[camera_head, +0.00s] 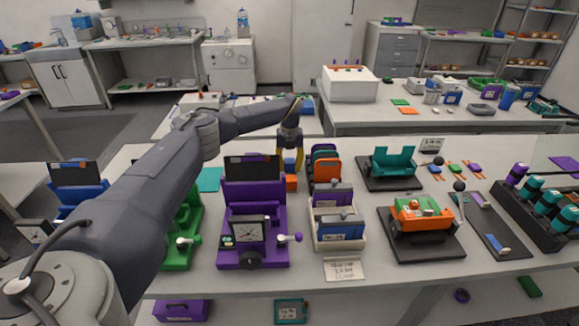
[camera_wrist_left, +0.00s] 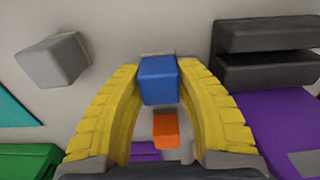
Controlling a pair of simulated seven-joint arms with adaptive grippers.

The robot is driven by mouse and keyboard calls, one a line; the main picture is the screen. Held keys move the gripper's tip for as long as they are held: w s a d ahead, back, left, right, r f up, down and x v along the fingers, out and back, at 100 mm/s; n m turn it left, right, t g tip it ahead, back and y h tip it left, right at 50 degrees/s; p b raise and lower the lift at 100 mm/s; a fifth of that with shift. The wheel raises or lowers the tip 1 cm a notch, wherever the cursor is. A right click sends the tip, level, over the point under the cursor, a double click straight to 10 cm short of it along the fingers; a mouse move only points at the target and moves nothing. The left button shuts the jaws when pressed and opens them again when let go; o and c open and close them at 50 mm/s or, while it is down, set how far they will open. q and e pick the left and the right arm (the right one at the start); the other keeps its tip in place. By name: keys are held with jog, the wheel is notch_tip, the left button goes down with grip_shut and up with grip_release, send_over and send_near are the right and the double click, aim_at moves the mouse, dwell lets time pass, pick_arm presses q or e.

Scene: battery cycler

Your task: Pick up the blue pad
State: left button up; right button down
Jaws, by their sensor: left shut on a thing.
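The blue pad (camera_wrist_left: 158,82) is a small blue block in the left wrist view, between the tips of my left gripper's yellow fingers. My left gripper (camera_head: 289,169) is shut on it, with the fingers bowed around the space behind it. In the head view the gripper points down over the bench, between the purple fixture and the tray of upright cells, and I cannot make out the pad there. An orange block (camera_wrist_left: 166,128) lies beside the pad in the left wrist view; it also shows below the fingers in the head view (camera_head: 291,183). My right gripper is not in view.
A purple fixture (camera_head: 252,220) with a dial stands left of the gripper, and a green one (camera_head: 183,235) further left. A cream tray (camera_head: 338,242) is to the right. A grey block (camera_wrist_left: 52,60) lies near the pad in the left wrist view.

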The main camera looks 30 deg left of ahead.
aim_at(290, 161)
pick_arm(q)
notch_tip(290, 161, up, 20)
dwell(0.8)
jog(key=o, duration=0.6)
jog(key=c, duration=0.7)
